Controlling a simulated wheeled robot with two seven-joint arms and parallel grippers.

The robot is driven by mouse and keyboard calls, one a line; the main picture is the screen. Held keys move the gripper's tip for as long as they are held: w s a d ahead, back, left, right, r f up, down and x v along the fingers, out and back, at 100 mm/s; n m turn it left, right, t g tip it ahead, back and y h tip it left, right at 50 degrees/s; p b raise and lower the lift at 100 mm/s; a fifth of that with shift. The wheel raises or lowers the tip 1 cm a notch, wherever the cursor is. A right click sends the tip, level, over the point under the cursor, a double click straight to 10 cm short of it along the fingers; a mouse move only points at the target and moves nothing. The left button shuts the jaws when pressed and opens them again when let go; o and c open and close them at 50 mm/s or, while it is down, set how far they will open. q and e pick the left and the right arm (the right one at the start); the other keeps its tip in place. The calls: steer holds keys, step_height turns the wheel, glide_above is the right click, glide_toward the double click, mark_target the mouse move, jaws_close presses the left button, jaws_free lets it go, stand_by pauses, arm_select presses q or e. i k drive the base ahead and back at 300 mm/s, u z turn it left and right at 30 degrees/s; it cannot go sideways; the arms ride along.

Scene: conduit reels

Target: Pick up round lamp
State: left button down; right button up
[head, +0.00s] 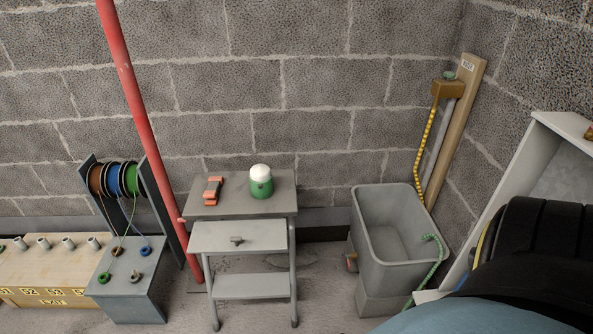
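Neither of my grippers shows in the head view.
Left of the cart, a red pipe (133,102) slants down past its edge. Cable reels (112,178) and a grey box (125,290) stand farther left. A grey tub (378,255) stands right of the cart. A large black ribbed object (535,238) fills the lower right.

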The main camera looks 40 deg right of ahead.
mark_target(261, 173)
steer(key=z, duration=0.85)
steer(key=i, duration=0.4)
